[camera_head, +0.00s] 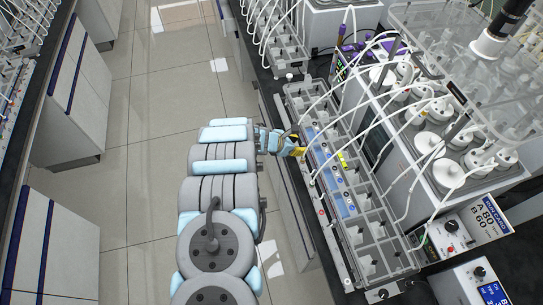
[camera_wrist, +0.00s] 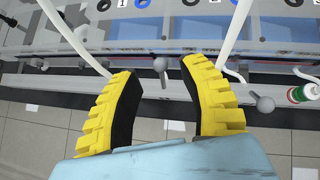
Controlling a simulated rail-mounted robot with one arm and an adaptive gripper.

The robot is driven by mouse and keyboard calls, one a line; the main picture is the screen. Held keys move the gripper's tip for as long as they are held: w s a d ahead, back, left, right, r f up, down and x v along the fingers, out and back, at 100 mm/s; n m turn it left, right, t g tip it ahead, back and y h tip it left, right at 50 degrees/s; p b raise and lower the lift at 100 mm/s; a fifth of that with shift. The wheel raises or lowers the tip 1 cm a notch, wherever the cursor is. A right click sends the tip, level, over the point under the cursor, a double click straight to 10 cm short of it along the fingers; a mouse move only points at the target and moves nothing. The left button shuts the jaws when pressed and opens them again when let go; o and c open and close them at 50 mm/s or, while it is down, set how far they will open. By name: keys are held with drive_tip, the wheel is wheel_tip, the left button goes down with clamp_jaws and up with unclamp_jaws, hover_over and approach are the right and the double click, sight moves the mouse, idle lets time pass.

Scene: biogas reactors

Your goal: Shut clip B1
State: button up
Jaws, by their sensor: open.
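My gripper (camera_head: 298,149) is at the near left edge of a long grey rack (camera_head: 372,262). In the wrist view its two yellow fingers (camera_wrist: 165,108) are apart, with black inner pads and nothing held between them. A small grey ball-tipped lever (camera_wrist: 160,66) stands in front of the gap between the fingers. A second grey ball-tipped lever (camera_wrist: 262,103) is right of the right finger. White tubes (camera_wrist: 72,40) run down past both fingers. No marking B1 is readable, so I cannot tell which part is clip B1 or whether it is open.
Blue and black rings (camera_wrist: 142,3) line the rack's top beside number tags. A green, white and red piece (camera_wrist: 302,93) is at the right. Reactors with white caps (camera_head: 430,143) stand behind the rack, with tubes arching over it. The floor aisle (camera_head: 140,130) is clear.

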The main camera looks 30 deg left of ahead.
drive_tip(key=s+a, duration=0.6)
drive_tip(key=s, duration=0.5)
drive_tip(key=shift+a+r, duration=0.25)
drive_tip(key=shift+r, duration=0.1)
idle(0.4)
idle(0.4)
